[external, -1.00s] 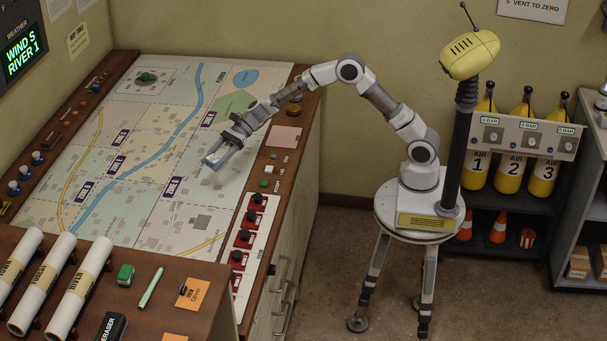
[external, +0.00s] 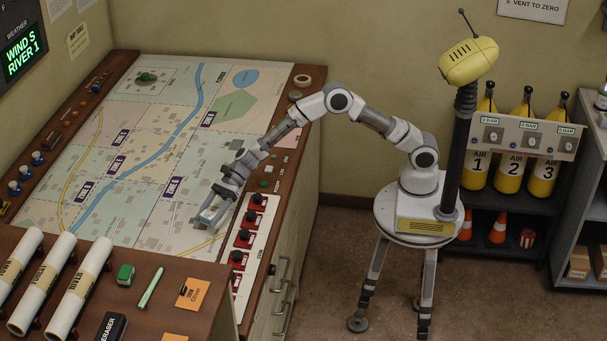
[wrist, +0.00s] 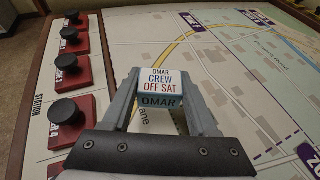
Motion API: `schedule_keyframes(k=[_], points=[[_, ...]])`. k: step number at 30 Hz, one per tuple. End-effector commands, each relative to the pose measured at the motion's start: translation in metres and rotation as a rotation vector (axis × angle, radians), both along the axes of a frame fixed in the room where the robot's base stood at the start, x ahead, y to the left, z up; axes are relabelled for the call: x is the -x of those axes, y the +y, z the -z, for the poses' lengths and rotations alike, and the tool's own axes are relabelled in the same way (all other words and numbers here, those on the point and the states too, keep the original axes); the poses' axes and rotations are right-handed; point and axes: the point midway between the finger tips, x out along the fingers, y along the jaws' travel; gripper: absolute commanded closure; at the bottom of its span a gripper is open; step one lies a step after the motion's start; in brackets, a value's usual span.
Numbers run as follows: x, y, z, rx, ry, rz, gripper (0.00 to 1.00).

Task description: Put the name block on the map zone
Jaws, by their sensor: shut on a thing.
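The name block (wrist: 160,84) is a small white and blue block that reads "OMAR CREW OFF SAT" in the wrist view. My gripper (external: 206,218) is shut on it, one finger on each side. In the external view the gripper points down at the lower right of the map (external: 130,210), near the row of red switches. The fingers hide most of the block there. I cannot tell whether the block touches the map. The map is divided into pale zones with purple zone labels, such as one label (external: 171,188) left of my gripper.
Red switches with black knobs (external: 240,238) stand on a white strip at the map's right edge; they also show in the wrist view (wrist: 70,114). A raised wooden desk (external: 150,265) with white rolled tubes (external: 78,285) is in front. The upper map is mostly clear.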

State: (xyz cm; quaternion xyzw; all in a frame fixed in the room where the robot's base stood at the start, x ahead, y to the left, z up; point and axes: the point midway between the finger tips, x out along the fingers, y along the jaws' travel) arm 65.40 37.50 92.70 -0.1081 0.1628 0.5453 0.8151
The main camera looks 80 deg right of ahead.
Motion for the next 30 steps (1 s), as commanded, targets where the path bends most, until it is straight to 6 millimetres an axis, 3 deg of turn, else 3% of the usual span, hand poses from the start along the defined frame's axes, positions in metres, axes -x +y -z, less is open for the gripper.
schedule_keyframes(k=[10, 23, 24, 28, 30], points=[[-0.001, 0.001, 0.040, 0.000, 0.000, 0.002, 0.94], [-0.001, 0.001, 0.046, -0.001, -0.001, 0.002, 0.94], [-0.001, 0.001, 0.044, 0.000, -0.002, 0.001, 0.34], [-0.001, 0.001, 0.044, -0.001, -0.001, 0.002, 0.11], [-0.001, 0.001, 0.044, -0.001, -0.001, 0.002, 0.11]])
